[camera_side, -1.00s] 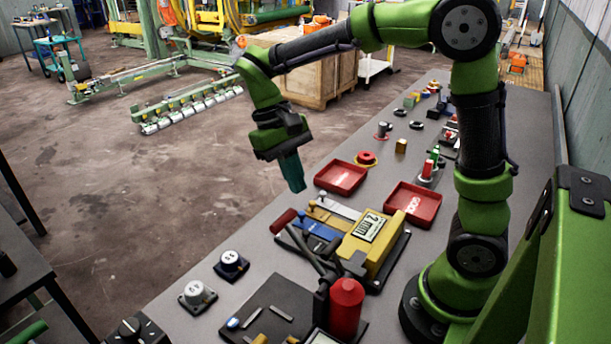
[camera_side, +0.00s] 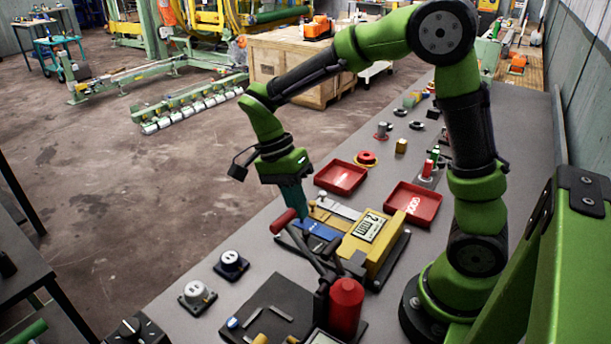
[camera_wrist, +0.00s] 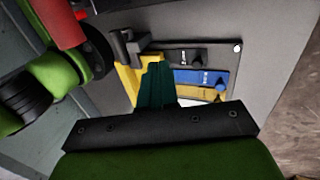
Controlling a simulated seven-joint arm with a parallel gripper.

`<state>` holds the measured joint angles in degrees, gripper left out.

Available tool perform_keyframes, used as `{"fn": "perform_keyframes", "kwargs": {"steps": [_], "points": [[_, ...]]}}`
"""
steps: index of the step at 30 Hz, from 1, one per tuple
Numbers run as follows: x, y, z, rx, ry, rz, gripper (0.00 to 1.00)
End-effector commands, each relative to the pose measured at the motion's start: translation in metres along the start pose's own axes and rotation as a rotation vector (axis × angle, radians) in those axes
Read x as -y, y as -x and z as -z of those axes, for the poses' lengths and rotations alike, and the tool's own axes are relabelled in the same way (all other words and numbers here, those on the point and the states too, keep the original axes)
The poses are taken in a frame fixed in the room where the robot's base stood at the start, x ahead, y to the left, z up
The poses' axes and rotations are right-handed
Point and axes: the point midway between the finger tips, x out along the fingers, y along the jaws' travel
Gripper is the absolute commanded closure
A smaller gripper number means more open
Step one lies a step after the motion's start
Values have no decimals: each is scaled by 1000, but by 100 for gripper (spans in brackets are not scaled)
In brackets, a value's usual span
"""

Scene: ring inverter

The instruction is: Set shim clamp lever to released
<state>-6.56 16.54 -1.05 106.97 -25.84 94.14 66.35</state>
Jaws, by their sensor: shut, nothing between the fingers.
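The shim clamp lever appears to be the dark lever with a red grip (camera_side: 283,221) at the near left of the shim fixture in the side view. Its dark shaft runs down to the right, and the grip points up and left. The fixture has a yellow block (camera_side: 371,243) with a "2 mm" label; the block also shows in the wrist view (camera_wrist: 126,78). My gripper (camera_side: 299,210) is shut and empty, pointing down close behind the red grip. I cannot tell whether they touch. In the wrist view my teal fingers (camera_wrist: 157,67) partly cover the yellow block.
Blue (camera_side: 317,230) and other coloured shim strips lie beside the block. A red cylinder (camera_side: 346,306) stands nearer, by the lever's foot. Two red trays (camera_side: 341,177) (camera_side: 412,204) lie behind the fixture. Two knobs (camera_side: 231,263) (camera_side: 197,294) sit at the left bench edge.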

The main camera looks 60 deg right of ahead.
Motion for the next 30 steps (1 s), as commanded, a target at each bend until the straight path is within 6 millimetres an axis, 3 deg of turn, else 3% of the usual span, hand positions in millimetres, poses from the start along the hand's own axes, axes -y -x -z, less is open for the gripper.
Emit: {"fn": "perform_keyframes", "kwargs": {"steps": [5,13,30], "points": [[-1,-38,0,0,1,-4,100],[-33,-49,0,0,1,1,100],[-42,-49,0,0,1,40,100]]}}
